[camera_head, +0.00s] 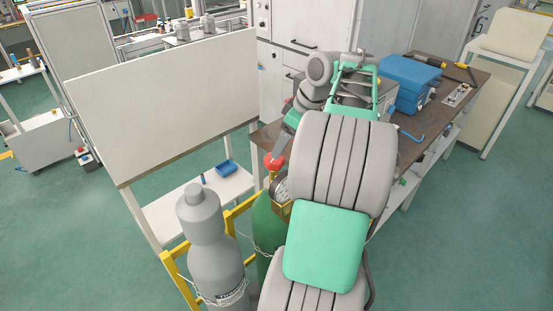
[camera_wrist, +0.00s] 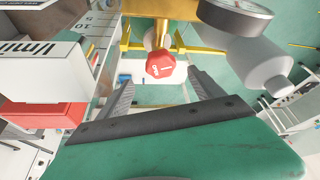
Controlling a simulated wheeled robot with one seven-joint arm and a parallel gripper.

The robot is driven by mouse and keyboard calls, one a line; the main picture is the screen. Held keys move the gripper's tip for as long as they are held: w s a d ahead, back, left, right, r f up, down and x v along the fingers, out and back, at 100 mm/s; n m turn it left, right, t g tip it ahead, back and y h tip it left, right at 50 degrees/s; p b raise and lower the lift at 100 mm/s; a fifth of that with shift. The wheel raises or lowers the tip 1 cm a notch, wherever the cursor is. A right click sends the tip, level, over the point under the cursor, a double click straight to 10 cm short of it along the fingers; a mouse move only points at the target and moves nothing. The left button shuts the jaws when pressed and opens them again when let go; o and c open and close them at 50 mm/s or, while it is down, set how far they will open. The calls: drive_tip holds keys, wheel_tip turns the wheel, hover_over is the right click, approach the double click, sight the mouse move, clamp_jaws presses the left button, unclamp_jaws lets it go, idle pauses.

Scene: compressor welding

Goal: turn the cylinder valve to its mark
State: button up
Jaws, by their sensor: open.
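The cylinder valve's red knob (camera_wrist: 160,62), with white markings on its face, lies ahead of my gripper (camera_wrist: 161,78) in the wrist view. The two dark fingers are spread, one on each side and nearer the camera, with a visible gap to the knob. In the head view the red knob (camera_head: 273,163) sits above the green cylinder (camera_head: 266,230), just below my gripper (camera_head: 281,146). My arm hides part of the cylinder and the gripper. The white marks are too small to read surely.
A round gauge (camera_wrist: 238,14) and brass fitting (camera_wrist: 160,8) are close above the knob. A white l/min flowmeter (camera_wrist: 40,70) is at left. A grey cylinder (camera_head: 212,250) stands beside the green one in a yellow rack (camera_head: 178,270). A brown workbench (camera_head: 440,105) is at right.

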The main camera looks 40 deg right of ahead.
sight(274, 163)
drive_tip(key=x, duration=0.7)
drive_tip(key=shift+w+a+f, duration=0.1)
drive_tip(key=shift+w+f, duration=0.05)
drive_tip(key=shift+c, duration=0.5)
drive_tip(key=c, duration=1.3)
